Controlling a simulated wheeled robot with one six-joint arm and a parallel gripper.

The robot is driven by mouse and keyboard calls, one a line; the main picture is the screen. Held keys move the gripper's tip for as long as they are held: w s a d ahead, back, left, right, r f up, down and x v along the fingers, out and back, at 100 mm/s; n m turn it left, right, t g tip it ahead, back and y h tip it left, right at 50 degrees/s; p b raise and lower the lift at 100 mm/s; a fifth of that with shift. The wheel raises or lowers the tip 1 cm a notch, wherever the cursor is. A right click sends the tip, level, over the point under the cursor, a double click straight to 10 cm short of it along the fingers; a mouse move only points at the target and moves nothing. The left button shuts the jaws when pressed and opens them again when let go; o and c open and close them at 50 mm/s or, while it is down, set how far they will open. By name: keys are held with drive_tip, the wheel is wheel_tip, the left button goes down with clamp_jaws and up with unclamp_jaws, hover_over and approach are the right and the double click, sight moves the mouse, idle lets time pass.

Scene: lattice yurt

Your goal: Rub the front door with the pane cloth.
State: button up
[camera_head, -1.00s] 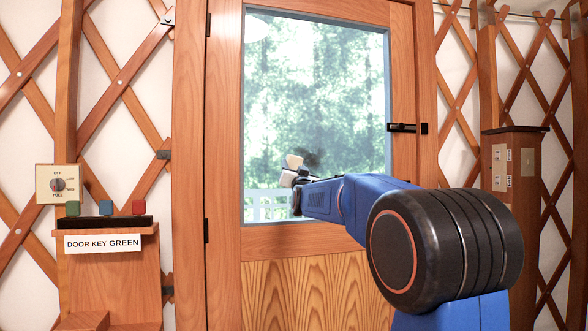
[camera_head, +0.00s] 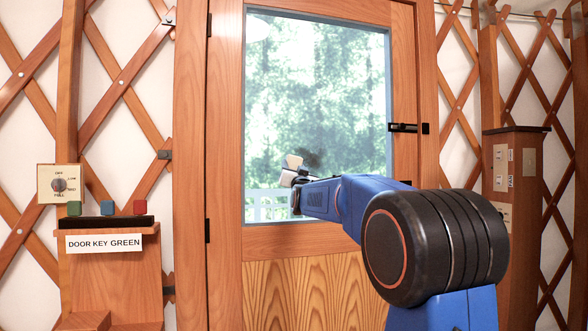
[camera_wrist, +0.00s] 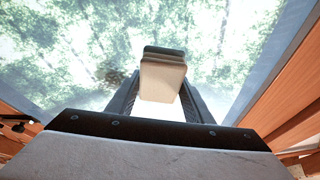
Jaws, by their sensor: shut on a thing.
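The front door (camera_head: 225,150) stands shut ahead, a wooden frame around a large glass pane (camera_head: 310,90) with trees behind it. A dark smudge (camera_head: 313,158) shows on the lower glass and also in the wrist view (camera_wrist: 115,77). My gripper (camera_head: 291,177) is in front of the lower pane, just left of the smudge. It is shut on the pane cloth (camera_head: 294,162), a pale folded pad with a darker end. In the wrist view the cloth (camera_wrist: 163,77) sits between the fingers, pointing at the glass. I cannot tell whether it touches the pane.
A black latch (camera_head: 405,128) is on the door's right side. At left, a wooden stand (camera_head: 110,270) labelled "DOOR KEY GREEN" bears green, blue and red blocks, below a dial (camera_head: 58,184). A wooden cabinet (camera_head: 515,220) with switch plates stands at right. Lattice walls flank the door.

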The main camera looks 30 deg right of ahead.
drive_tip(key=shift+s+d, duration=0.55)
drive_tip(key=shift+d, duration=1.95)
drive_tip(key=shift+s+d, duration=0.55)
drive_tip(key=shift+d, duration=1.9)
drive_tip(key=shift+s+d, duration=0.55)
drive_tip(key=shift+d, duration=1.95)
drive_tip(key=shift+r, duration=0.1)
drive_tip(key=shift+r, duration=0.7)
drive_tip(key=shift+a+r, duration=0.1)
